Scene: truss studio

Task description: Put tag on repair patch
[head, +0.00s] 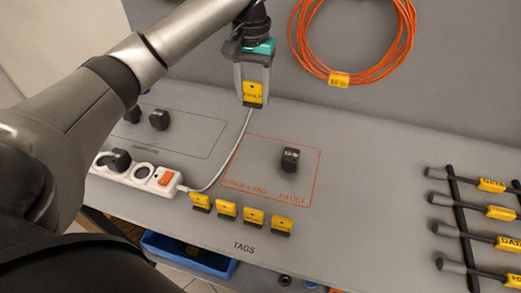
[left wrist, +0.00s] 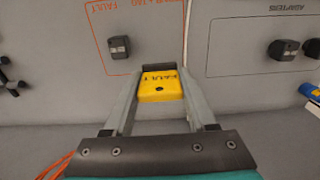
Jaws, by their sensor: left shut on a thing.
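My left gripper (head: 253,101) is shut on a yellow tag (head: 253,90) with dark lettering. It holds the tag up above the back part of the bench, behind the red-outlined patch. In the left wrist view the tag (left wrist: 160,82) sits between the two fingers and its lettering looks like FAULT. The repair patch (head: 262,163) is a red outline on the grey bench top, with red lettering ending in FAULT along its front edge. A black plug (head: 290,159) stands inside it; it also shows in the left wrist view (left wrist: 119,47). My right gripper is in neither view.
Several yellow tags (head: 253,217) stand in a row by the TAGS label. A white power strip (head: 137,175) with a cable lies left of the patch. An orange cable coil (head: 337,78) hangs on the wall. Labelled cables (head: 487,211) lie at right.

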